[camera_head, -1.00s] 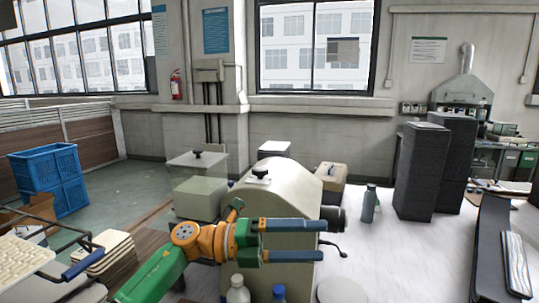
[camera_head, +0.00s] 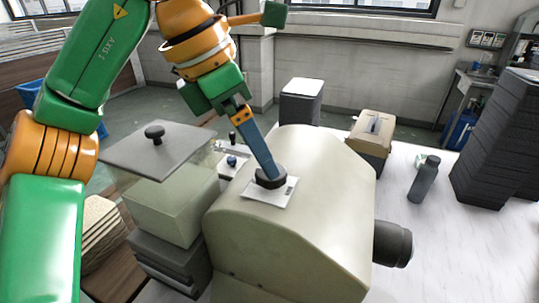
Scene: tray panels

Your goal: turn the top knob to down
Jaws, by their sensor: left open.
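The top knob (camera_head: 270,179) is a round black knob on a small white plate (camera_head: 285,190), on top of a beige machine housing (camera_head: 320,225). My left gripper (camera_head: 265,166) points down at it from above, with its blue fingers open. The visible finger's tip is at the knob and overlaps it in the picture; I cannot tell whether it touches. The other finger is hidden behind it. The knob's pointing direction cannot be made out. My right gripper is not in view.
A clear box with a grey lid (camera_head: 160,152) and black handle stands left of the housing. A black cylinder (camera_head: 392,243) sticks out on the right. A dark bottle (camera_head: 424,180), a beige case (camera_head: 371,136) and black stacks (camera_head: 505,140) stand on the white table.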

